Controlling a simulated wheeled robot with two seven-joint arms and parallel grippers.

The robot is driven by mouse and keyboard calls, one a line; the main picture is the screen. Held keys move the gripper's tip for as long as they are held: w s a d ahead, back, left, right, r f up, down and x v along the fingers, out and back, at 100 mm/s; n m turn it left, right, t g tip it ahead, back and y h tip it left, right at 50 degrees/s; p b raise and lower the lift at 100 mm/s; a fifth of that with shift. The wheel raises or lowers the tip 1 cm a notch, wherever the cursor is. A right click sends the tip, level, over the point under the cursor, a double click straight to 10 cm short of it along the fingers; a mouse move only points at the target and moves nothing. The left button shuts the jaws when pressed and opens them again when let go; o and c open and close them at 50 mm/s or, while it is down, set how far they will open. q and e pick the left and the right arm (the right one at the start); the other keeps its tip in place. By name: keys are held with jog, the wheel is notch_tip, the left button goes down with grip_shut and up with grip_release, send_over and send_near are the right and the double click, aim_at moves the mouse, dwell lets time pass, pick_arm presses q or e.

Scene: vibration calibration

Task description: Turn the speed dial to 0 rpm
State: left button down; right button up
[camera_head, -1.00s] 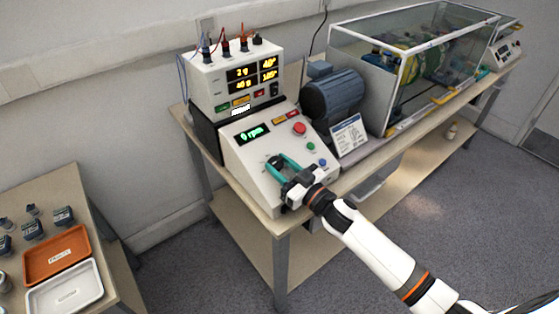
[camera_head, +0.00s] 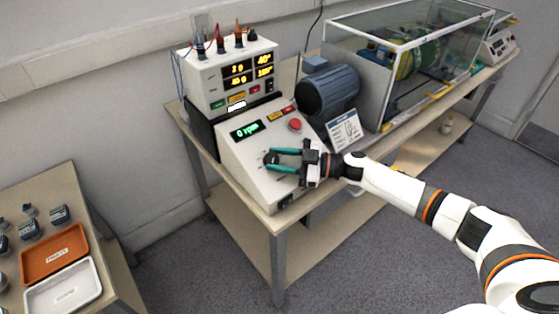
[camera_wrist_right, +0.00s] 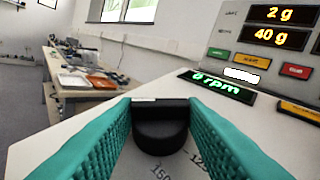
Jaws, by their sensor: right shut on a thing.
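The speed dial is a black round knob (camera_wrist_right: 160,127) on the sloped face of the white control box (camera_head: 238,156). The green display (camera_head: 246,130) above it reads 0 rpm, and it also shows in the right wrist view (camera_wrist_right: 217,86). My right gripper (camera_head: 271,160) has teal fingers, one on each side of the knob, and is shut on it. In the right wrist view the fingers (camera_wrist_right: 160,120) hide the knob's sides, and scale figures show on the panel below it. My left gripper is in neither view.
A red button (camera_head: 295,125) sits on the panel near my right gripper. A grey-blue motor (camera_head: 330,90), a printed card (camera_head: 345,130) and a glass enclosure (camera_head: 385,75) stand to the right. A side table with an orange tray (camera_head: 54,252) is at the left.

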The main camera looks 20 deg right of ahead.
dwell(0.5)
jog(key=o, duration=1)
jog(key=shift+w+a, duration=0.1)
jog(key=b+v, duration=0.2)
jog(key=v, duration=1)
jog(key=shift+f, duration=0.1)
